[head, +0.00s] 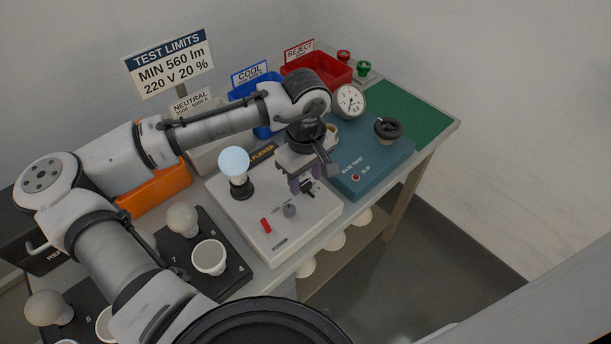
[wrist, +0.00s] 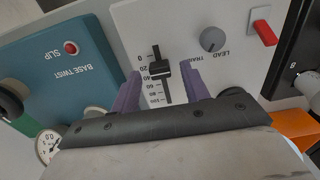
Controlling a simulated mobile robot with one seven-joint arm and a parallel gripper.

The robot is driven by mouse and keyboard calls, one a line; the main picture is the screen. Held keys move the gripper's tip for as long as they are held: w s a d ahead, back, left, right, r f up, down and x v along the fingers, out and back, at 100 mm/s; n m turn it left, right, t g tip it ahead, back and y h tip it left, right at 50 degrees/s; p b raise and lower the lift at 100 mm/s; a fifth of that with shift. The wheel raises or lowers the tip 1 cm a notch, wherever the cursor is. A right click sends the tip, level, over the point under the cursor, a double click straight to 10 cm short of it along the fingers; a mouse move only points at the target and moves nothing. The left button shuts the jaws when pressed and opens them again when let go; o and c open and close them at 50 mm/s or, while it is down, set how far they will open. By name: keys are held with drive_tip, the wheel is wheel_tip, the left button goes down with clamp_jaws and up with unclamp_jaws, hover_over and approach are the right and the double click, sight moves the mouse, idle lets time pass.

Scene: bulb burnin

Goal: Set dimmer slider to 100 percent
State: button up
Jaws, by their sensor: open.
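The dimmer slider is a black knob (wrist: 160,70) on a vertical slot in the white test panel (wrist: 190,25). A printed scale (wrist: 153,83) runs beside it, with 0 at the top and 100 at the bottom in the wrist view. The knob sits near the 20 to 40 marks. My gripper (wrist: 161,74) is open, with one purple finger on each side of the knob and visible gaps between. In the head view my gripper (head: 308,181) is low over the panel and partly hides the slider.
On the panel are a lit bulb (head: 234,162), a grey lead knob (wrist: 212,39) and a red switch (wrist: 263,32). The teal base-twist unit (head: 375,160) with its gauge (head: 350,101) stands beside it. A bulb tray (head: 187,252) lies left.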

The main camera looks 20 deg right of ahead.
drive_tip(key=shift+f, duration=0.4)
drive_tip(key=shift+c, duration=0.3)
clamp_jaws()
drive_tip(key=shift+w+a+r+p, duration=0.15)
drive_tip(key=shift+w+a, duration=0.25)
drive_tip(key=shift+w, duration=0.7)
drive_tip(key=shift+w+a+f+p, duration=0.1)
drive_tip(key=shift+w+a+p, duration=0.25)
drive_tip(key=shift+w, duration=0.7)
drive_tip(key=shift+w+a+r+p, duration=0.15)
drive_tip(key=shift+w+a, duration=0.25)
drive_tip(key=shift+w, duration=0.7)
drive_tip(key=shift+f, duration=0.1)
drive_tip(key=shift+o, duration=0.3)
unclamp_jaws()
wheel_tip(320, 180, up, 14)
drive_tip(key=b, duration=0.1)
drive_tip(key=shift+f+b, duration=0.15)
drive_tip(key=shift+b, duration=0.2)
